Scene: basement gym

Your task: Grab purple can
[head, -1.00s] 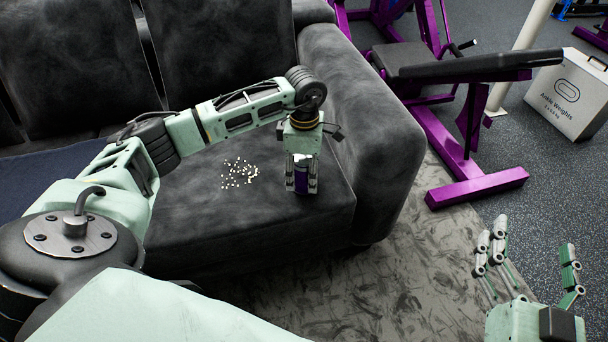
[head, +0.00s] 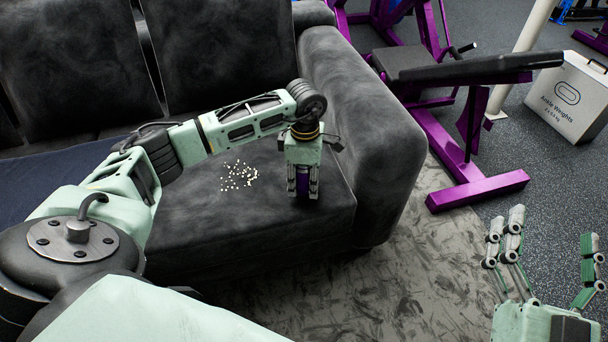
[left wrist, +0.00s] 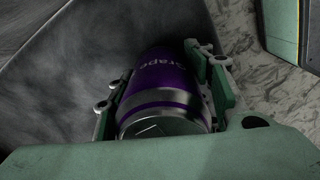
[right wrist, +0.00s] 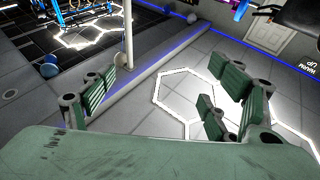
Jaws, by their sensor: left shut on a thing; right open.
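The purple can (head: 303,183) stands on the dark sofa's seat, near its right front corner, mostly hidden behind my left gripper's fingers in the head view. My left gripper (head: 303,190) points down with a finger on each side of it. In the left wrist view the can (left wrist: 165,83) shows its silver end and the word "Grape", with the fingers (left wrist: 165,95) shut against its sides. My right gripper (head: 548,262) is open and empty at the lower right of the head view. It is also open in the right wrist view (right wrist: 165,105).
Several small white bits (head: 238,176) lie on the sofa seat (head: 190,215) left of the can. The sofa arm (head: 365,120) rises close to its right. A purple gym bench (head: 470,170) and an ankle weights box (head: 568,98) stand further right.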

